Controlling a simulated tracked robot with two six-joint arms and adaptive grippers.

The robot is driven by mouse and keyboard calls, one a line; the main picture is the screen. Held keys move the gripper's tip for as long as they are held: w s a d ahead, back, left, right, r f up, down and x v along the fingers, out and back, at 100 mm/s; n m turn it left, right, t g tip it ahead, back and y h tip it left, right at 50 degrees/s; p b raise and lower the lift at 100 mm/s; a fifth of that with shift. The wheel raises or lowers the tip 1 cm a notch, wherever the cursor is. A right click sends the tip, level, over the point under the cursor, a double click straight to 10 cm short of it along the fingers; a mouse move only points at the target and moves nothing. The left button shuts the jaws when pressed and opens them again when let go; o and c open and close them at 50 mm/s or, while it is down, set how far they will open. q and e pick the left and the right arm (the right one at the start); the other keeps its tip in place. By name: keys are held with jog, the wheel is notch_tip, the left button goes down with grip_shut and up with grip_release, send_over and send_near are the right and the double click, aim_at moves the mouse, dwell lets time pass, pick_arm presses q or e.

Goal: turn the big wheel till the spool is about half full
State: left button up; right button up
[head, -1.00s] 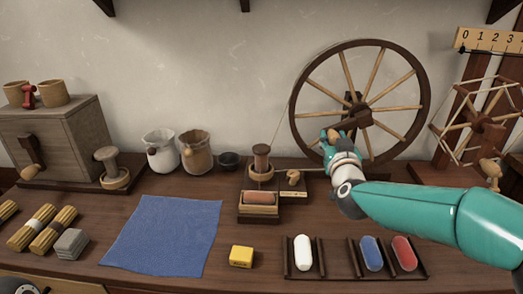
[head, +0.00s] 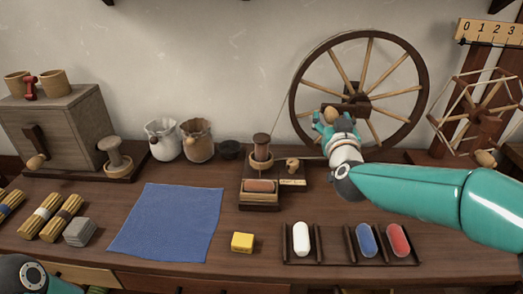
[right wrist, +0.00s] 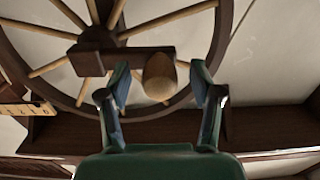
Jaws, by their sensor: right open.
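The big wheel (head: 418,97) stands upright at the back right, dark-rimmed with pale spokes. Its crank has a pale wooden knob (head: 331,115), lying left of and below the hub. My right gripper (head: 328,123) is at the knob. In the right wrist view the knob (right wrist: 159,77) sits between the spread fingers of my right gripper (right wrist: 160,83), with a gap on both sides. The spool (head: 262,148) stands upright on a small wooden base left of the wheel, with reddish-brown windings. How full it is is too small to tell. My left gripper is out of view.
A reddish-brown block (head: 260,186) lies in a tray before the spool. White, blue and red rolls lie in a rack (head: 327,258) below my right arm. A blue cloth (head: 167,222), a yellow block (head: 242,242) and a crank box (head: 62,130) are further left.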

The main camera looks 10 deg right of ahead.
jog(key=v, duration=0.5)
jog(key=shift+s+a, duration=0.1)
jog(key=shift+s, duration=0.25)
